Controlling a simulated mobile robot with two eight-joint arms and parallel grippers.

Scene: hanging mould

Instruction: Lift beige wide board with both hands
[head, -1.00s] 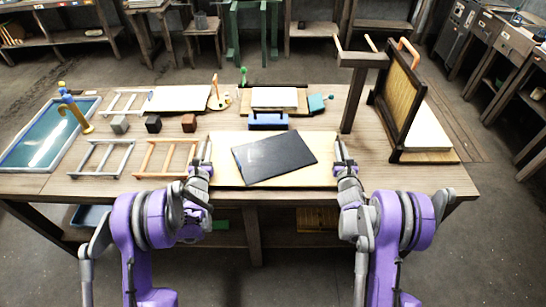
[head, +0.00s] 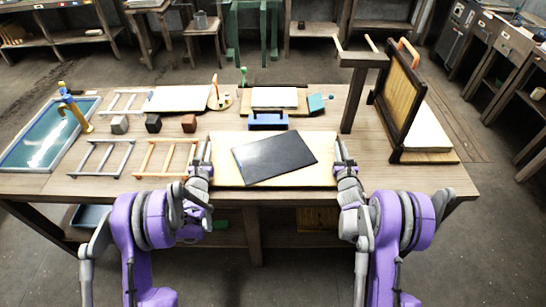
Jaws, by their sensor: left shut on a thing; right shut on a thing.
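The beige wide board (head: 310,180) lies flat at the front middle of the table, or just above it; I cannot tell which. A dark flat plate (head: 274,158) lies slantwise on top of it and hides much of its middle. My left gripper (head: 205,154) is shut on the board's left edge. My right gripper (head: 342,154) is shut on the board's right edge. The exact contact of the fingers is small and partly hidden.
The wooden table (head: 400,180) holds a blue block (head: 268,121) behind the board, wooden frames (head: 166,158) and small cubes (head: 153,123) at left, and a blue-rimmed basin (head: 45,135) far left. An upright framed screen (head: 398,100) and a dark post (head: 354,95) stand at right.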

